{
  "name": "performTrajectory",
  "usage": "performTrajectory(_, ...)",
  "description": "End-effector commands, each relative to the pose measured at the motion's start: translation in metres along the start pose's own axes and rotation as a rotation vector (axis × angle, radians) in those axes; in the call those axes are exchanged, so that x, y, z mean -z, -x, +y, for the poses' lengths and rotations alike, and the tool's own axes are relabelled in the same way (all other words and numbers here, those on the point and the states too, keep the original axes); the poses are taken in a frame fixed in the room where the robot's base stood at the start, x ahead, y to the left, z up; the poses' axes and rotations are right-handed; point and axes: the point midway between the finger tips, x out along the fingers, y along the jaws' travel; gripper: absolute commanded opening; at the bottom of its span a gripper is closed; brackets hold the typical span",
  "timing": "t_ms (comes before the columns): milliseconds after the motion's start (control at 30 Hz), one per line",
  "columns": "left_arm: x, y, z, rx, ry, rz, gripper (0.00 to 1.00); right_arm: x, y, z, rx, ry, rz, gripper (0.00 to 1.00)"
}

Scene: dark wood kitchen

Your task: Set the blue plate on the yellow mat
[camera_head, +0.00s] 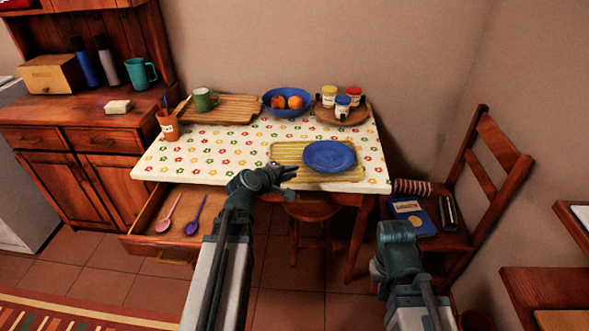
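The blue plate (329,154) lies flat over the right and middle part of the yellow mat (284,152), near the front edge of the table. The plate looks to rest on the mat, whose left part is bare. My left gripper (290,179) is at the table's front edge, just left of and below the plate, apart from it. Its fingers look spread with nothing between them. My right arm ends at lower right, in front of the chair; its wrist (396,247) shows, but its fingertips are hidden.
A flowered cloth covers the table (220,146). Behind are a cutting board (235,110) with a green mug, a blue fruit bowl (287,111) and a round tray (325,115) with jars. An open drawer (155,212) holds two spoons. A chair (505,155) stands right, a stool below.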

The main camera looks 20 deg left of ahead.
Motion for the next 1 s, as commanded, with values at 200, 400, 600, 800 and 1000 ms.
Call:
performTrajectory(200,-0.005,-0.002,-0.002,0.010,-0.016,-0.011,0.17,0.000,0.000,0.000,0.000,0.000,0.000,0.00)
performTrajectory(400,-0.103,-0.013,-0.041,0.208,-0.349,-0.226,0.17,0.000,0.000,0.000,0.000,0.000,0.000,0.00)
performTrajectory(600,-0.213,0.018,-0.120,0.536,-0.921,-0.568,0.17,0.000,0.000,0.000,0.000,0.000,0.000,0.00)
performTrajectory(800,-0.251,0.067,-0.167,0.797,-1.331,-0.800,0.17,0.000,0.000,0.000,0.000,0.000,0.000,0.00)
performTrajectory(1000,-0.257,0.092,-0.180,0.925,-1.500,-0.890,0.17,0.000,0.000,0.000,0.000,0.000,0.000,0.00)
